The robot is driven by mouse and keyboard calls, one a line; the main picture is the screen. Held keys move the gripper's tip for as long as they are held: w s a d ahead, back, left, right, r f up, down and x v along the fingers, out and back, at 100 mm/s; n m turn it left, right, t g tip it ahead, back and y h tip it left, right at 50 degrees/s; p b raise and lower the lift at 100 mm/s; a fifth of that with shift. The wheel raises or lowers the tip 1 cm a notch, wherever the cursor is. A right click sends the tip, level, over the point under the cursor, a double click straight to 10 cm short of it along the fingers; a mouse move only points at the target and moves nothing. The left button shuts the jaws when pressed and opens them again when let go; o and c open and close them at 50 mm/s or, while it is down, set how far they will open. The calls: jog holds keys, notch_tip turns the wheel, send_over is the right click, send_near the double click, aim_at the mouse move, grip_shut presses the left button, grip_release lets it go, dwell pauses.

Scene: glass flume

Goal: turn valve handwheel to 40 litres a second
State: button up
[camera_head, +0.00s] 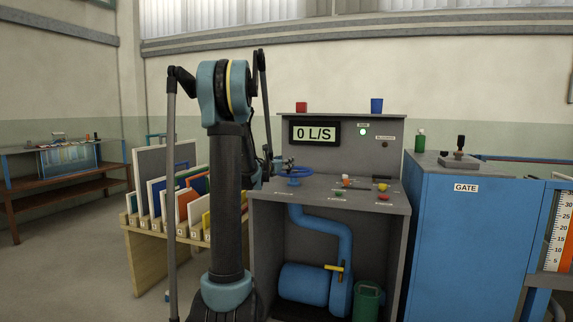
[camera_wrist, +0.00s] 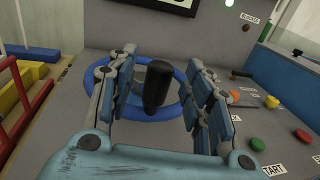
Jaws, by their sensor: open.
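The blue valve handwheel (camera_head: 294,172) lies flat on the left of the grey console's top (camera_head: 330,190). In the wrist view the blue handwheel (camera_wrist: 131,104) shows as a ring with an upright black knob (camera_wrist: 158,86). My gripper (camera_wrist: 163,75) is open, with one finger on each side of the knob; I cannot tell whether either finger touches it. In the head view my gripper (camera_head: 277,163) is at the handwheel's left side, partly hidden by my arm. The display (camera_head: 315,133) on the console's back panel reads 0 L/S.
A green lamp (camera_head: 363,131) is lit beside the display. A blue GATE cabinet (camera_head: 465,230) stands right; a wooden rack of panels (camera_head: 150,250) stands left.

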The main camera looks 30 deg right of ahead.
jog(key=shift+x, duration=1.7)
jog(key=shift+c, duration=0.2)
grip_shut()
